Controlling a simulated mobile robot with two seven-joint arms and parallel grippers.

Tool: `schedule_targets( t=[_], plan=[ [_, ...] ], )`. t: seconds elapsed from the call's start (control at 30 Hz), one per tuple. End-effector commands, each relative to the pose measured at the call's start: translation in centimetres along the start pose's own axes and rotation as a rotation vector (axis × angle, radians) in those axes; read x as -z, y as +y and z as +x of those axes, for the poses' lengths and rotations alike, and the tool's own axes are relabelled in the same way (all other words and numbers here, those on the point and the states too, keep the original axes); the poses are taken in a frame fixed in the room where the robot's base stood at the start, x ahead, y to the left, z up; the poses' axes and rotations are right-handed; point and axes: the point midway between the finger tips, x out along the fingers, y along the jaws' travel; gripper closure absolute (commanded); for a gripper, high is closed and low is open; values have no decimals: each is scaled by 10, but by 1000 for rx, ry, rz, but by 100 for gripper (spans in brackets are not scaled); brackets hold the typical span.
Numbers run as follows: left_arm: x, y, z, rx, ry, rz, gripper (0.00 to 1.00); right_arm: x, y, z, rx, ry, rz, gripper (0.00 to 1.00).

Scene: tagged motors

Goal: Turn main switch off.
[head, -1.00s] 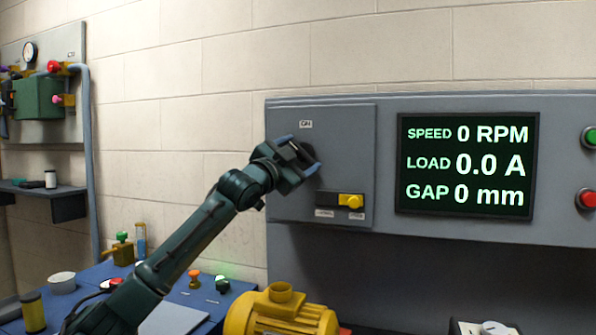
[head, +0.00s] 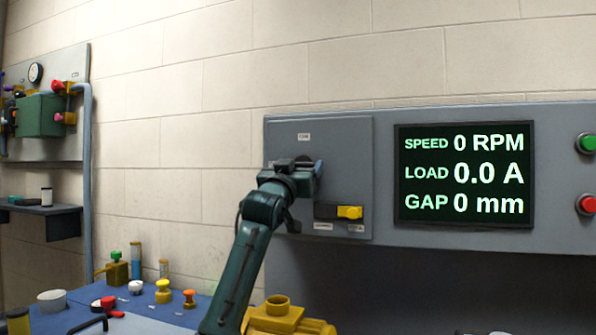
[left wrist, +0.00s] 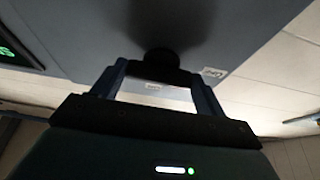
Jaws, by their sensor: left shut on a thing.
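The main switch is a dark knob on the grey panel door (head: 347,150), largely hidden behind my left gripper in the head view. In the left wrist view the dark knob (left wrist: 158,62) sits between the two fingers. My left gripper (head: 304,164) is shut on it, with the fingers (left wrist: 158,85) on either side. A small label (head: 304,136) is above the knob, too small to read here. My right gripper is not in view.
A yellow-handled slide switch (head: 349,212) is just below the gripper. The display (head: 465,175) reads 0 RPM, 0.0 A and 0 mm. Green (head: 587,143) and red (head: 586,204) buttons are at right. A yellow motor (head: 282,316) and a blue bench (head: 165,304) are below.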

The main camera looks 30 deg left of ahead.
Motion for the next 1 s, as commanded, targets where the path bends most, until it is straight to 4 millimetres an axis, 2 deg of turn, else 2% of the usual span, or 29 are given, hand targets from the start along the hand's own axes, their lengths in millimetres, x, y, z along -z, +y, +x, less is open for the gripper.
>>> schedule_targets(
  t=[0.57, 0.6, 0.83, 1.0],
  plan=[
    [2, -1, 0, 14, 5, -34, 50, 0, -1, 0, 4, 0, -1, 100],
    [3, -1, 0, 14, 5, -34, 26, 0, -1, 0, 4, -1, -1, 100],
    [2, 0, 0, 13, 3, -32, 7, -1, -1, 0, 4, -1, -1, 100],
    [1, 0, 0, 13, 2, -31, 5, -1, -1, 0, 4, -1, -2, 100]
  ],
)
